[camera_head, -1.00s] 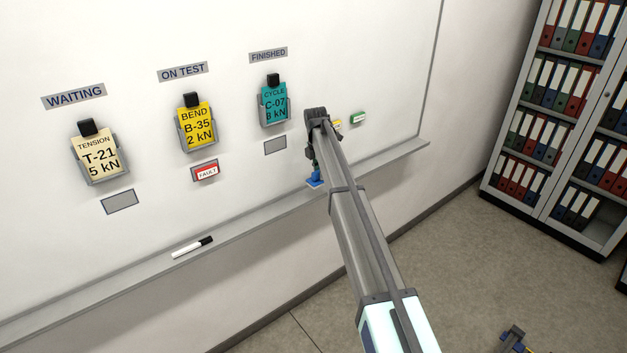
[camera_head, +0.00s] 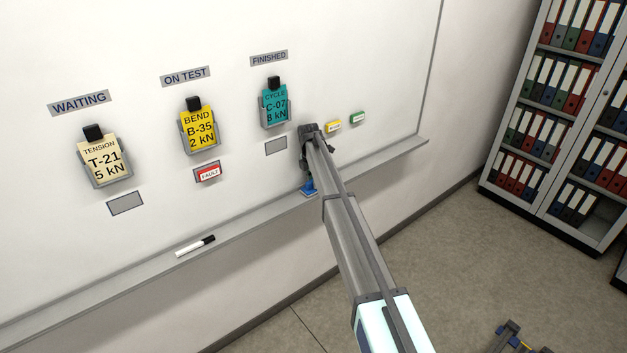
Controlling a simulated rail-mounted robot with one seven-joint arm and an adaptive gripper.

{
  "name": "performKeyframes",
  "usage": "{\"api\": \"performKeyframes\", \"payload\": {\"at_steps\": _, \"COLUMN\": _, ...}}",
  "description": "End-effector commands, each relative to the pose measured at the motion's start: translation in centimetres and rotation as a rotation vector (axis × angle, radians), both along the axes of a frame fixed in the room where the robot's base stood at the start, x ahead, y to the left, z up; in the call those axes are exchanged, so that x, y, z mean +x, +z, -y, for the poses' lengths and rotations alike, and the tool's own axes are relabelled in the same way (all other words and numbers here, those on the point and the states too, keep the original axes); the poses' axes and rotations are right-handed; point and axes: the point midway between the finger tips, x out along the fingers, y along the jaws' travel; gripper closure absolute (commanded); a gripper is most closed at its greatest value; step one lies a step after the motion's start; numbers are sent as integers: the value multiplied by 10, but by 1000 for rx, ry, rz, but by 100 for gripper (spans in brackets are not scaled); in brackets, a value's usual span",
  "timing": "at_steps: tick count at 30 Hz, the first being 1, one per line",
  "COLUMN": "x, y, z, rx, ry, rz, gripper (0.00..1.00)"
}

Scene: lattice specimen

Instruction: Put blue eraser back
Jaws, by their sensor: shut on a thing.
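The blue eraser (camera_head: 308,187) shows in the head view at the whiteboard's ledge, below and right of the FINISHED column. My gripper (camera_head: 307,172) points down above it and is shut on it. The eraser is at the level of the ledge (camera_head: 262,217); I cannot tell whether it touches it. My arm hides part of the gripper and the ledge to the right of it.
A black-and-white marker (camera_head: 195,246) lies on the ledge further left. Cards hang in holders on the whiteboard (camera_head: 230,30), with a red FAULT magnet (camera_head: 208,173) and yellow (camera_head: 334,126) and green (camera_head: 358,118) magnets. Binder shelves (camera_head: 560,110) stand at right.

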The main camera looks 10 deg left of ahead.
Motion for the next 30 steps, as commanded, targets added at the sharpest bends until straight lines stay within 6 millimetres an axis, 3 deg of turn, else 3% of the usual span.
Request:
{"api": "performKeyframes", "payload": {"at_steps": 8, "x": 0, "y": -4, "z": 0, "rx": 0, "ry": 0, "rz": 0, "gripper": 100}}
{"api": "performKeyframes", "payload": {"at_steps": 9, "x": 0, "y": -3, "z": 0, "rx": 0, "ry": 0, "rz": 0, "gripper": 68}}
{"api": "performKeyframes", "payload": {"at_steps": 22, "x": 0, "y": 3, "z": 0, "rx": 0, "ry": 0, "rz": 1, "gripper": 68}}
{"api": "performKeyframes", "payload": {"at_steps": 30, "x": -3, "y": 44, "z": -3, "rx": 1, "ry": 0, "rz": 3, "gripper": 68}}
